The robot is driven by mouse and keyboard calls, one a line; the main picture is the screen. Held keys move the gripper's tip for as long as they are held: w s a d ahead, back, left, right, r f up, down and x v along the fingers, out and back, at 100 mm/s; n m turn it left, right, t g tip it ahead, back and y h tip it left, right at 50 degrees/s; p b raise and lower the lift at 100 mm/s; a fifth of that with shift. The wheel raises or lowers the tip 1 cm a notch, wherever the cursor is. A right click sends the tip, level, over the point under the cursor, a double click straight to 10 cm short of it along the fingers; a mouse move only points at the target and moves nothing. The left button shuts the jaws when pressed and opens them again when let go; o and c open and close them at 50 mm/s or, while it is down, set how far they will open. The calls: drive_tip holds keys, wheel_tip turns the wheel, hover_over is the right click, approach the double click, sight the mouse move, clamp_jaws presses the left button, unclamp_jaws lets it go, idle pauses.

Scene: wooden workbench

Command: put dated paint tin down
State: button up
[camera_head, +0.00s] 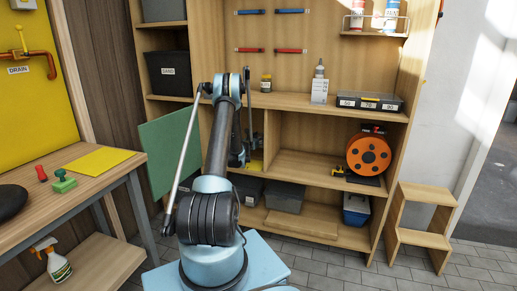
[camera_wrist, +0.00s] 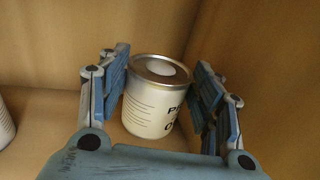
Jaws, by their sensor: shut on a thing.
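The paint tin (camera_wrist: 152,105) is a white can with a metal rim, a pale round patch on its lid and dark lettering, partly seen, on its side. My gripper (camera_wrist: 163,90) has its blue and grey fingers on both sides of the tin and is shut on it. The tin looks upright inside a wooden compartment. I cannot tell whether its base touches the board. In the head view my gripper (camera_head: 237,156) is partly hidden behind my arm, at the shelf unit's left middle compartment, and the tin cannot be made out there.
Another white can-like thing (camera_wrist: 4,126) shows at the wrist view's left edge. Wooden walls stand close around the tin. A step stool (camera_head: 420,240) stands at right.

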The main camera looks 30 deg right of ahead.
drive_tip(key=shift+f, duration=2.6)
drive_tip(key=shift+f, duration=0.1)
drive_tip(key=o, duration=1.5)
drive_tip(key=shift+c, duration=0.2)
